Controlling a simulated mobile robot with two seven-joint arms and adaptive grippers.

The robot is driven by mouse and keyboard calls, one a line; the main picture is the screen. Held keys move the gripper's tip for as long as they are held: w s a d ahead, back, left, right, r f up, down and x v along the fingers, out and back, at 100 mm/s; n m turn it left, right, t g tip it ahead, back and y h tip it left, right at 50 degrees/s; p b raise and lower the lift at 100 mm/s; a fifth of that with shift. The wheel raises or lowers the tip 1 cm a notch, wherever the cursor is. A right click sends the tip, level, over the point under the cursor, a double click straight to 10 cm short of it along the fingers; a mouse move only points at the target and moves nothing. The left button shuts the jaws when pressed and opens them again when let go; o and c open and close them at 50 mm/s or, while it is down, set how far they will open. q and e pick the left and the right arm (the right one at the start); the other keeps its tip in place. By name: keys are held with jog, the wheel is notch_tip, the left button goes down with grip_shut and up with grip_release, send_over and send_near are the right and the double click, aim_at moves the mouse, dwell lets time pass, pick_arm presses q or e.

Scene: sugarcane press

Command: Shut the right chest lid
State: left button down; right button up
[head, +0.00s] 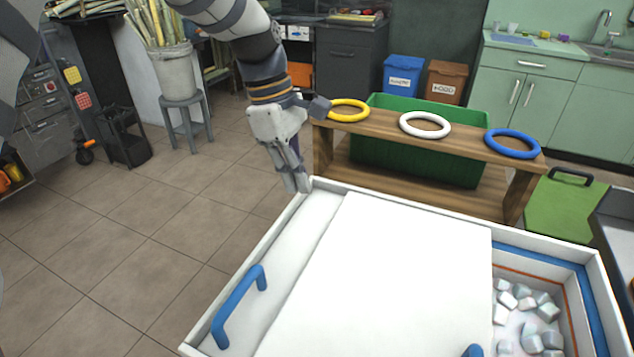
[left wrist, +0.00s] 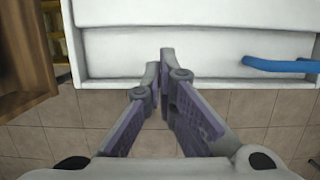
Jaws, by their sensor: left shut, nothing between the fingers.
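A white chest (head: 577,246) fills the lower part of the head view. Its right lid (head: 400,265), a flat white panel, lies over the middle, with part of a blue handle (head: 474,351) at the bottom edge of the picture. The chest's right end is open and shows pale ice cubes (head: 525,315). The left lid (head: 290,240) has a blue handle (head: 240,305). My left gripper (head: 298,187) is shut and empty, pointing down by the chest's far left corner. My right gripper is out of view.
A wooden stand (head: 385,130) with yellow (head: 348,110), white (head: 425,125) and blue (head: 512,143) rings stands behind the chest, with a green bin (head: 420,160). A stool (head: 183,115) bears a bucket of canes. The tiled floor at left is clear.

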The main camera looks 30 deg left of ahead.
aim_at(313, 232)
pick_arm(q)
jog(key=x, duration=0.8)
jog(key=shift+s+f, duration=0.1)
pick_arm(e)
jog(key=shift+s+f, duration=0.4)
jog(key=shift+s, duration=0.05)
